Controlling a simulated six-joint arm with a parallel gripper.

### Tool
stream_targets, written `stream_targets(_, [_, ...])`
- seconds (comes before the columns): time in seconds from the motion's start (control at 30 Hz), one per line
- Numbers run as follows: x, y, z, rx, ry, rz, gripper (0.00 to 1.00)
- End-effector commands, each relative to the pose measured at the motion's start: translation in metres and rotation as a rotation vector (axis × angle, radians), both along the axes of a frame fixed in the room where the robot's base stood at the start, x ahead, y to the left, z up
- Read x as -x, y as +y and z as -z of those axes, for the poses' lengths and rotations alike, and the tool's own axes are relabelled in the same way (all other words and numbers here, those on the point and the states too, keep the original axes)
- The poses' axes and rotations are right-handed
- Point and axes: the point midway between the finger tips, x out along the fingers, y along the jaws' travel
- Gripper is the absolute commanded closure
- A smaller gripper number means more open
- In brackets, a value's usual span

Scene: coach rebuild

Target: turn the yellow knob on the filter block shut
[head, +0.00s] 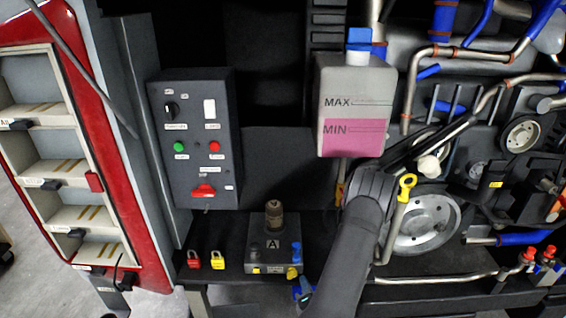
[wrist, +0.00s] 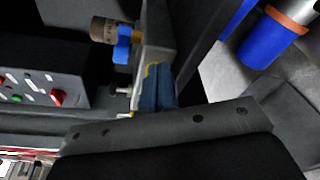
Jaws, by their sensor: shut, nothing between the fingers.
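The filter block (head: 258,259), grey and marked A, stands on the dark ledge with a brown cylinder (head: 274,215) on top. The yellow knob (head: 292,272) is low on its front right, below a blue knob (head: 296,250). My gripper (head: 303,290), with blue fingertips, is just below and right of the yellow knob, partly hidden by my dark arm. In the wrist view my gripper (wrist: 157,88) is shut and empty. A bit of yellow, likely the knob (wrist: 152,72), shows right behind its fingertips. I cannot tell whether they touch. The blue knob (wrist: 122,45) shows beyond.
A red padlock (head: 193,260) and a yellow padlock (head: 217,261) sit left of the block. A switch box (head: 195,140) with a red lever is above them. A pink coolant tank (head: 352,110), pipes, a yellow-ringed dipstick (head: 407,185) and a pulley (head: 425,222) crowd the right.

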Motion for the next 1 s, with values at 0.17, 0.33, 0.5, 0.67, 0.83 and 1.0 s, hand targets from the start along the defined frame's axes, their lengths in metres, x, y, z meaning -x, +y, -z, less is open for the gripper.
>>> stream_targets(0.17, [-0.0094,0.0005,-0.0003,-0.001,-0.001,0.000,1.00])
stream_targets(0.33, [-0.0108,0.0003,-0.0002,-0.002,0.000,0.001,1.00])
stream_targets(0.5, [-0.0106,0.0003,-0.0003,-0.002,0.000,0.001,1.00])
stream_targets(0.67, [-0.0105,0.0011,-0.0002,-0.002,0.000,0.000,1.00])
stream_targets(0.83, [-0.0105,0.0030,-0.0001,-0.002,0.000,0.000,1.00])
stream_targets(1.0, [-0.0106,0.0052,0.0001,-0.002,0.000,0.000,1.00])
